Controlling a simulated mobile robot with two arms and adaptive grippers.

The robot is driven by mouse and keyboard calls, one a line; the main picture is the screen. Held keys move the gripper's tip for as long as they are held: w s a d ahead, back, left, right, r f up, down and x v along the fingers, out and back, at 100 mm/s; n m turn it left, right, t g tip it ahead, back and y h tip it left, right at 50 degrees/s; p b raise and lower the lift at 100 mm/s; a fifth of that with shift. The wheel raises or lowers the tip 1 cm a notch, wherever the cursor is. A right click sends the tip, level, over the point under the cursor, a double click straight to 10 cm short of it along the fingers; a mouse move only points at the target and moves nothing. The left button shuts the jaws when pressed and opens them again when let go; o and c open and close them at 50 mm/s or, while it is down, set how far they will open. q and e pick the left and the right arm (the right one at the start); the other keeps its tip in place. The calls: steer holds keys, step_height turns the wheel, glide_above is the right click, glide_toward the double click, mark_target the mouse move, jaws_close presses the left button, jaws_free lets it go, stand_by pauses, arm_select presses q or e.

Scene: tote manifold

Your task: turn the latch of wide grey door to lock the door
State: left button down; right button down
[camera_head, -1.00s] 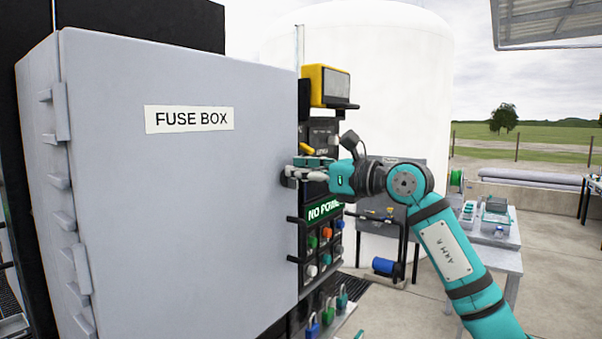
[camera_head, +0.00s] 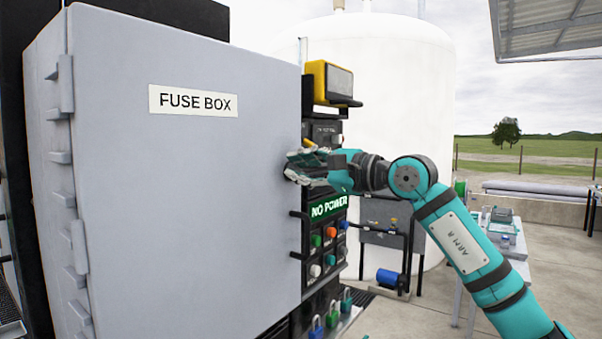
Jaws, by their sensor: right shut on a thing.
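The wide grey door (camera_head: 190,205) fills the left half of the head view and bears a "FUSE BOX" label (camera_head: 193,101). It appears closed, with hinges along its left side. My right gripper (camera_head: 296,167) is at the door's right edge, at about mid-height. Its fingers are closed around the latch there, and they hide nearly all of it, so I cannot tell the latch's angle. My left gripper is not in view.
A panel beside the door carries a "NO POWER" sign (camera_head: 328,206), coloured buttons and black handles. A yellow device (camera_head: 329,83) sits above my gripper. Padlocks (camera_head: 332,314) hang below. A white tank (camera_head: 400,110) and a table (camera_head: 510,256) stand behind.

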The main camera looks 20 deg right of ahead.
steer(key=shift+s+a+f+n+b, duration=0.1)
steer(key=shift+f+n+b, duration=0.15)
steer(key=shift+n, duration=0.9)
steer(key=shift+w+f+n+b, duration=0.15)
steer(key=shift+n+b, duration=0.15)
steer(key=shift+n, duration=0.9)
steer(key=shift+s+a+f+n+b, duration=0.1)
steer(key=shift+s+f+n+b, duration=0.15)
steer(key=shift+n, duration=0.9)
steer(key=shift+w, duration=0.1)
steer(key=c, duration=1.3)
jaws_free()
steer(key=shift+d, duration=0.15)
steer(key=shift+v, duration=5.95)
